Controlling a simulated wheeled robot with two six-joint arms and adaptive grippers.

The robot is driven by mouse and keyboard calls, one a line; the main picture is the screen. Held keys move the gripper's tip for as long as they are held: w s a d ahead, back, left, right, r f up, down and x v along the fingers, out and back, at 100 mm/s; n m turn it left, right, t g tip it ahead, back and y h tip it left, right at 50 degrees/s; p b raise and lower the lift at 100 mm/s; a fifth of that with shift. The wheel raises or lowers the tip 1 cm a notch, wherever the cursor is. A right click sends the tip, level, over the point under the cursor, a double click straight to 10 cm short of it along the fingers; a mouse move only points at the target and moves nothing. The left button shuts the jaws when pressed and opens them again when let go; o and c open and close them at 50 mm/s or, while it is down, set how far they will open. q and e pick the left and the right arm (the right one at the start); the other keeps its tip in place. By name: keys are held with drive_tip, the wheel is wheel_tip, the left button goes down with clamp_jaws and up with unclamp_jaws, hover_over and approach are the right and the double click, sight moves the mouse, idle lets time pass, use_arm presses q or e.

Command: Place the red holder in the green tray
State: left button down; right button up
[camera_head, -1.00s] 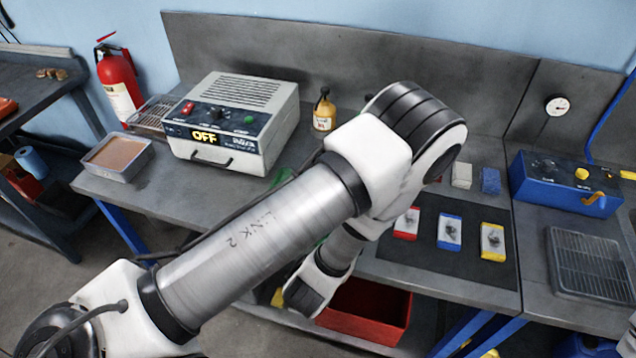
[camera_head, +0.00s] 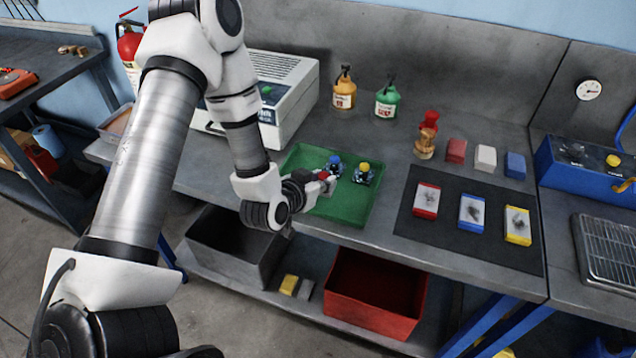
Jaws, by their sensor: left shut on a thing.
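The green tray (camera_head: 345,207) lies on the bench near its front edge, left of the black mat. A blue-topped holder (camera_head: 335,166) and a yellow-topped holder (camera_head: 363,173) stand in its back part. My left gripper (camera_head: 322,181) is over the left part of the tray, shut on the red holder (camera_head: 328,176). Only a small red part of the holder shows at the fingertips; the gripper hides the rest. I cannot tell whether the holder touches the tray floor. My right gripper is not in view.
Yellow (camera_head: 344,88) and green (camera_head: 387,97) bottles stand behind the tray. A white oven (camera_head: 285,90) is behind my arm. A red bin (camera_head: 375,295) sits below.

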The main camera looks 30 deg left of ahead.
use_arm(q)
drive_tip(key=shift+w+a, duration=0.2)
drive_tip(key=shift+a, duration=0.4)
wheel_tip(320, 180, down, 3)
drive_tip(key=shift+s+d+f+p, duration=0.1)
drive_tip(key=shift+s+p, duration=0.05)
drive_tip(key=shift+p, duration=0.35)
drive_tip(key=shift+f, duration=0.25)
drive_tip(key=shift+f, duration=0.1)
drive_tip(key=c, duration=0.9)
unclamp_jaws()
drive_tip(key=shift+c, duration=0.2)
